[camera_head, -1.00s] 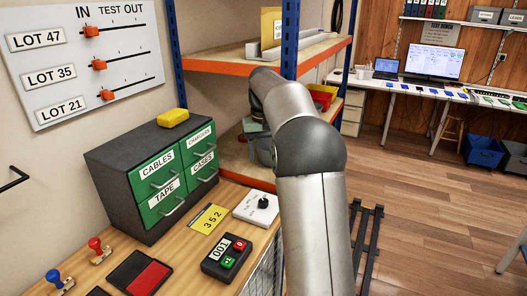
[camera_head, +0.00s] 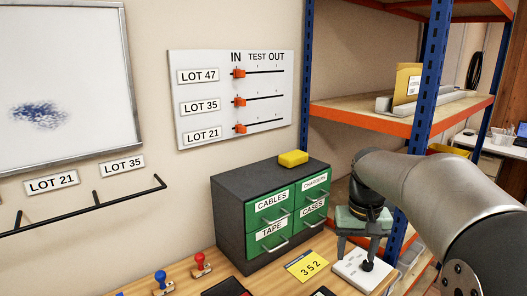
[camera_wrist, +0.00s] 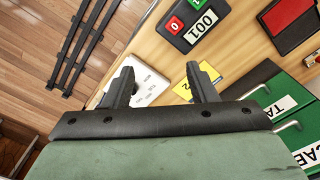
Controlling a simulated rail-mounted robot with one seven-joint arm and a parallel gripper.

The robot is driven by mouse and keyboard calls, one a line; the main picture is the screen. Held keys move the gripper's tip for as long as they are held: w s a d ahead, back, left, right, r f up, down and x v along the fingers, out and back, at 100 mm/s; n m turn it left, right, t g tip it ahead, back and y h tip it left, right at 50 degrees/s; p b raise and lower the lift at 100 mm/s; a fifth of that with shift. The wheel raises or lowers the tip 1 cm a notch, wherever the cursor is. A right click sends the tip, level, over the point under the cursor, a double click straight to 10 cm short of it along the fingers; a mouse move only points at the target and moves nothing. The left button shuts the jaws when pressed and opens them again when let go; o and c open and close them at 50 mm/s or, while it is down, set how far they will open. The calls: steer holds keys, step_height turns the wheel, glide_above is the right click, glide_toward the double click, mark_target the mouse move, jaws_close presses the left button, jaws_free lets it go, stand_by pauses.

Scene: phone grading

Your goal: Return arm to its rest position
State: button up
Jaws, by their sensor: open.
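My gripper (camera_head: 355,256) shows in the head view at the right, pointing down over the bench, with a green body and dark fingers. It is just above or in front of the white plate with a black knob (camera_head: 351,276); I cannot tell the exact gap. In the wrist view my gripper (camera_wrist: 160,72) has its two fingers apart with nothing held between them. The white plate (camera_wrist: 150,84) lies beyond the fingers there, partly hidden by them. My arm reaches in from the right edge of the head view.
The drawer cabinet (camera_head: 240,218) with a yellow block (camera_head: 293,158) on top stands left of my gripper. A blue and orange shelf rack (camera_head: 400,126) rises close behind it. A yellow 352 card (camera_head: 307,266) and stamps (camera_head: 201,264) lie on the bench. The counter (camera_wrist: 197,26) shows in the wrist view.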

steer(key=s+a+f, duration=0.2)
steer(key=s+f, duration=0.1)
steer(key=s, duration=0.4)
steer(key=s+a+f+n, duration=0.1)
steer(key=s+a+f, duration=0.1)
steer(key=s, duration=0.5)
steer(key=s+a+f, duration=0.2)
steer(key=s+f, duration=0.3)
steer(key=s, duration=0.2)
steer(key=shift+a, duration=0.4)
steer(key=shift+f, duration=0.1)
